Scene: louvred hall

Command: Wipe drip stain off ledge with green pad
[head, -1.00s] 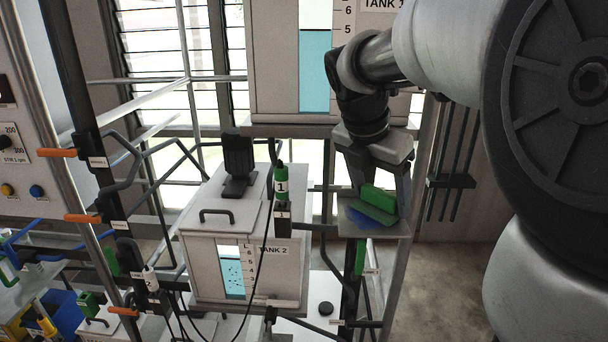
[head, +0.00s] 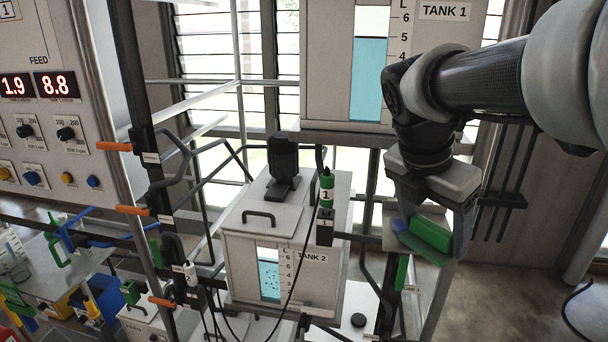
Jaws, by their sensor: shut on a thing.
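My gripper (head: 437,222) is shut on the green pad (head: 431,234) at the right of the head view. I cannot tell if the pad touches the ledge. Part of the stain may be hidden behind the pad.
TANK 1 (head: 330,70) is above and behind. A control panel (head: 50,140) and orange-handled pipes fill the left. Floor shows at right.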

